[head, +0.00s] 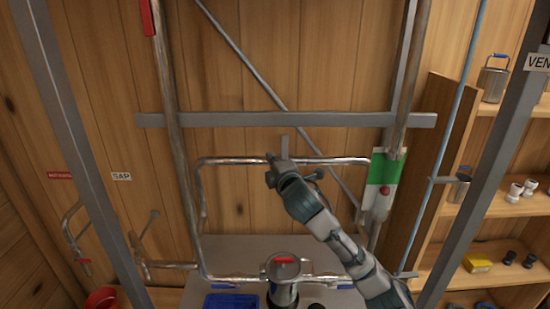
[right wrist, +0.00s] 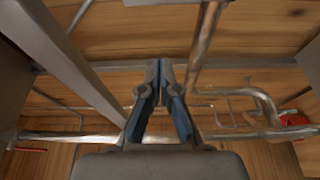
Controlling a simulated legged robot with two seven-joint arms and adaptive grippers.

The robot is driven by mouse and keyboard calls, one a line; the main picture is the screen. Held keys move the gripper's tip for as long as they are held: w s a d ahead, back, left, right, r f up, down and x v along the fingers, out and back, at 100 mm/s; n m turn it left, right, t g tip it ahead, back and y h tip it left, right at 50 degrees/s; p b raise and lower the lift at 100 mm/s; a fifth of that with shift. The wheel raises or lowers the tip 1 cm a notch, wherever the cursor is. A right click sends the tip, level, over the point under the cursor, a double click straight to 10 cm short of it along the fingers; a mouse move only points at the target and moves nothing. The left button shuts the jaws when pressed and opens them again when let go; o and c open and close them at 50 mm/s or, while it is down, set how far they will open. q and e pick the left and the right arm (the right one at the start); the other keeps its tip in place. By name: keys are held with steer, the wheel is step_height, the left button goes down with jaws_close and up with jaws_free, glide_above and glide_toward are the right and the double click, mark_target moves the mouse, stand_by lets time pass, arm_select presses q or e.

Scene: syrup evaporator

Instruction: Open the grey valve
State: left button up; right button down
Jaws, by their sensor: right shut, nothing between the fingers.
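The valve body is hidden behind my right gripper. My left gripper is not in view.
A grey crossbar (head: 220,119) runs above the pipe, with a diagonal brace behind. Grey posts (head: 75,140) stand at both sides. A red-handled fitting (head: 284,261) and a blue container (head: 230,301) are below. A green and white panel (head: 385,175) is at right, beside shelves.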

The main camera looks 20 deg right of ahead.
mark_target(285, 153)
steer(key=w+d+p, duration=0.3)
steer(key=w+d, duration=0.1)
steer(key=w, duration=0.1)
steer(key=shift+w+f, duration=0.2)
steer(key=shift+w, duration=0.1)
steer(key=shift+a, duration=0.15)
